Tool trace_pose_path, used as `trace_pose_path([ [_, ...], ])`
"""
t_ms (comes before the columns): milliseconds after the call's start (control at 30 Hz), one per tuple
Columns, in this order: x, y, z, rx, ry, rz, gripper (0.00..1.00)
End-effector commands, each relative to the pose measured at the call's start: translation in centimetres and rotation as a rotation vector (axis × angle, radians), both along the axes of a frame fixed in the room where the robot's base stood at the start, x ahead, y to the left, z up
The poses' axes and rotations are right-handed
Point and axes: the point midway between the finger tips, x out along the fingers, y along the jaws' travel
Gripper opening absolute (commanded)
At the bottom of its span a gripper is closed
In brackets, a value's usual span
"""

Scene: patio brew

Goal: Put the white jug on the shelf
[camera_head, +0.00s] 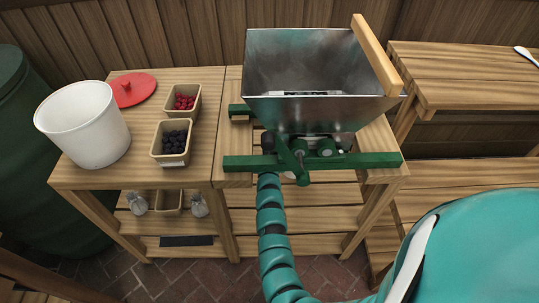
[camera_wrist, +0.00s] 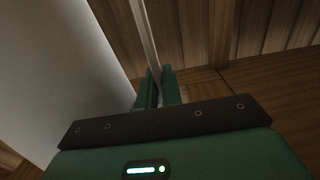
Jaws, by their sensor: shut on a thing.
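My gripper (camera_wrist: 157,82) shows in the wrist view with its two green fingers closed on a thin pale strip (camera_wrist: 146,35). The strip looks like the handle or edge of the white jug, though I cannot tell which. A large smooth pale surface (camera_wrist: 62,65) fills the left of that view, close to the gripper, and is probably the jug's body. In the head view my teal arm reaches under the metal hopper, and the gripper is hidden there. Slatted lower shelves (camera_head: 300,220) run under the stands.
The metal hopper (camera_head: 310,65) sits on its green frame (camera_head: 240,163) above my arm. On the left table stand a white bucket (camera_head: 90,130), a red lid (camera_head: 135,90) and berry boxes (camera_head: 173,142). Glass jars (camera_head: 137,203) stand below. A wooden bench (camera_head: 460,75) is at right.

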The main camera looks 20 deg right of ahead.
Motion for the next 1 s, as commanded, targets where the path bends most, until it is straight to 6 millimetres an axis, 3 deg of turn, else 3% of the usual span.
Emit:
trace_pose_path([
  [300,0.0,0.0,-3.9,0.000,0.002,0.000,0.00],
  [500,-0.1,-0.1,-3.9,0.000,0.000,-0.002,0.00],
  [633,-0.1,-0.1,-3.9,0.000,0.000,-0.002,0.28],
  [1000,-0.3,0.0,-3.9,0.000,0.000,-0.002,0.29],
])
